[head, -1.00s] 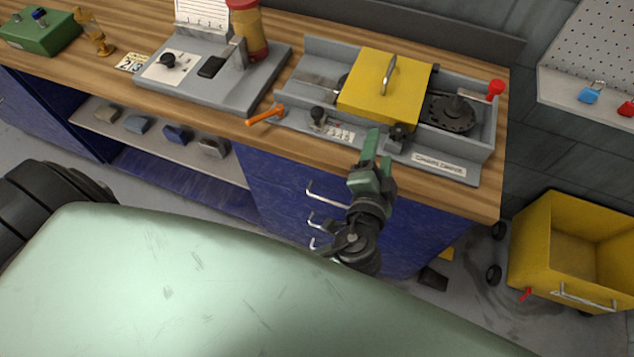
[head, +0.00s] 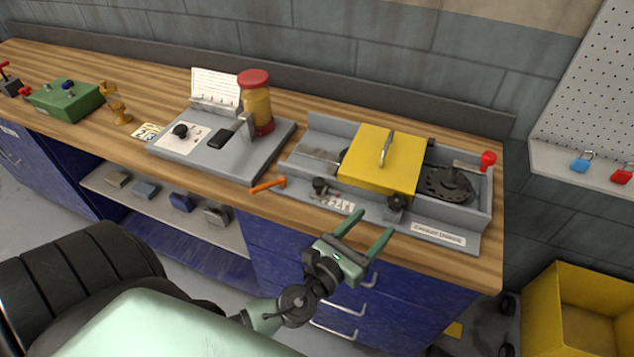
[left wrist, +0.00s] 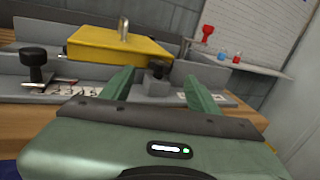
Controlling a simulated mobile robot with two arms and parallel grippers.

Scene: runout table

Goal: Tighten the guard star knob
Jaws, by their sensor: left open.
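The yellow guard (head: 381,160) with a metal handle sits on the grey machine (head: 459,213). A dark lobed knob (head: 396,203), which looks like the star knob, stands at the guard's front right corner. The knob also shows in the left wrist view (left wrist: 157,70), between and beyond my fingertips. A second, rounder black knob (head: 320,186) is to the left; it also shows in the left wrist view (left wrist: 34,60). My left gripper (head: 375,222) is open and empty, fingers spread, in front of the machine and apart from the knob. My right gripper is out of view.
An orange-handled tool (head: 268,185) lies by the machine's left front. A grey fixture (head: 218,163) with a red-capped jar (head: 257,105) stands further left. A red knob (head: 488,160) sticks up at the machine's right end. A yellow bin (head: 575,310) stands on the floor at right.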

